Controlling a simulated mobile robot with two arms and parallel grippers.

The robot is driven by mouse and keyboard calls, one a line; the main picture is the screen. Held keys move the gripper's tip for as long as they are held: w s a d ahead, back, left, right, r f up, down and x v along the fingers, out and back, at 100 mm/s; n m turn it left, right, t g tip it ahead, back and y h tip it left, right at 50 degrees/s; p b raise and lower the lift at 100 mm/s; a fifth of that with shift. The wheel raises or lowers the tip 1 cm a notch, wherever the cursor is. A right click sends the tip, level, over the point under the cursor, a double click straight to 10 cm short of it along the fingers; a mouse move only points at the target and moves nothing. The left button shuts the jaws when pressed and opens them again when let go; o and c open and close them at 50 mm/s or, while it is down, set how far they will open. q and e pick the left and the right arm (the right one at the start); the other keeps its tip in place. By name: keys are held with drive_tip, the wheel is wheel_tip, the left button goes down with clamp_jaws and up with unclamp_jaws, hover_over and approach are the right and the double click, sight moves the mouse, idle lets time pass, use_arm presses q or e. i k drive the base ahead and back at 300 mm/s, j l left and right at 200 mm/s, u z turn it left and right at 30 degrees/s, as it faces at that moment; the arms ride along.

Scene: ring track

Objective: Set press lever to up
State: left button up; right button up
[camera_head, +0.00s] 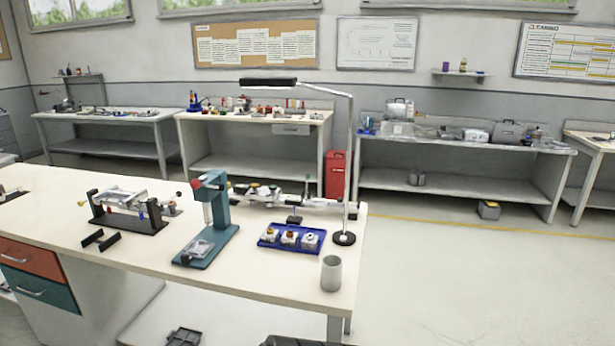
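The teal arbor press (222,205) stands upright on the near workbench, left of the blue tray. Its flat base (203,246) reaches toward the front edge and carries a light, clear or metallic piece. A red knob (196,184) shows at the upper left of the press head, apparently the end of its lever. The knob sits at about head height; the lever's rod is too small to make out, so its exact angle cannot be told. Neither of my grippers can be made out in the head view, and nothing is seen touching the press.
A blue tray (265,242) with several small parts, a grey cup (331,273) and a lamp (344,238) stand right of the press. A black-based fixture (128,222) and black brackets (100,240) stand left. The bench's front left is clear.

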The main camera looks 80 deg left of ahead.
sight(195, 183)
drive_tip(key=u, duration=3.45)
